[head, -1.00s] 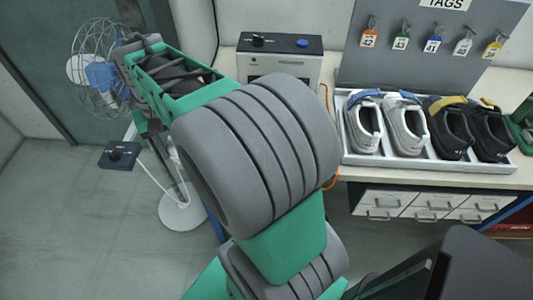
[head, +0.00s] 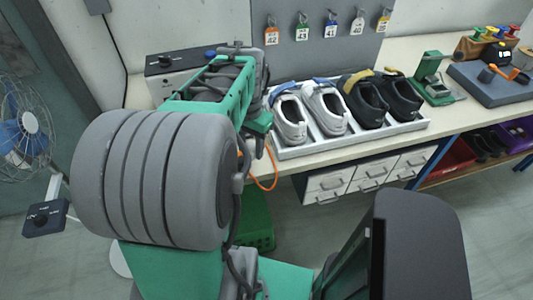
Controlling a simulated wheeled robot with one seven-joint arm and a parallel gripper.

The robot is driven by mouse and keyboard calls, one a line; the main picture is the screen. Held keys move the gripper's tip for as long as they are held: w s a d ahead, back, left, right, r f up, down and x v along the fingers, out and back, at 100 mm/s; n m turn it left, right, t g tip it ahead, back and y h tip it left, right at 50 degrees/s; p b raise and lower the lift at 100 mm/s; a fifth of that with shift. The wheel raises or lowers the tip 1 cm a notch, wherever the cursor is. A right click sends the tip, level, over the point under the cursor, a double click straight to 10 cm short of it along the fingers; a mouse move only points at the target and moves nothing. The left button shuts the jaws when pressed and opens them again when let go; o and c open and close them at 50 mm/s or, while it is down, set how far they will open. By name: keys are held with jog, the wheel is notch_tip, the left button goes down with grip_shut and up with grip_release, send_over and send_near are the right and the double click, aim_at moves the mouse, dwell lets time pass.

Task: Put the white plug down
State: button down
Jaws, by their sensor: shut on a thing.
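My gripper (head: 259,124) is only partly seen at the far end of my green and grey arm, above the front edge of the bench. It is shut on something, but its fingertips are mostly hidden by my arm. The white plug cannot be made out in the head view; what shows of the gripper fits it being held there, hidden. An orange cable (head: 269,178) hangs in a loop below the gripper, in front of the bench edge. Whether it joins the plug cannot be told.
A white tray (head: 372,139) with two white and two black shoes stands on the bench right of my gripper. A grey-white box with a dark top (head: 180,62) stands behind my arm. Size tags hang on a grey board (head: 335,35). A wire fan (head: 20,130) stands at left.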

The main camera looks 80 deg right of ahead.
send_over(267, 162)
notch_tip(267, 162, down, 6)
jog(key=shift+f+p, duration=0.25)
jog(key=shift+p, duration=0.15)
jog(key=shift+f, duration=1.75)
jog(key=c, duration=0.8)
grip_release()
jog(key=shift+c, duration=0.2)
notch_tip(267, 162, up, 12)
jog(key=w+a+r+n, duration=0.1)
jog(key=w+a+n, duration=0.2)
jog(key=w, duration=0.4)
jog(key=w+a+r+n, duration=0.1)
jog(key=w+a+n, duration=0.1)
jog(key=w+a, duration=0.35)
jog(key=w+a+n+t+h, duration=0.1)
jog(key=w+a+n, duration=0.5)
jog(key=w+a, duration=0.35)
jog(key=w+a+n+t, duration=0.1)
jog(key=a+n, duration=0.4)
jog(key=a, duration=0.6)
jog(key=w+a+f+n+t+y, duration=0.1)
jog(key=a+n, duration=0.4)
jog(key=a, duration=0.7)
jog(key=shift+w+b, duration=0.3)
jog(key=shift+w, duration=0.5)
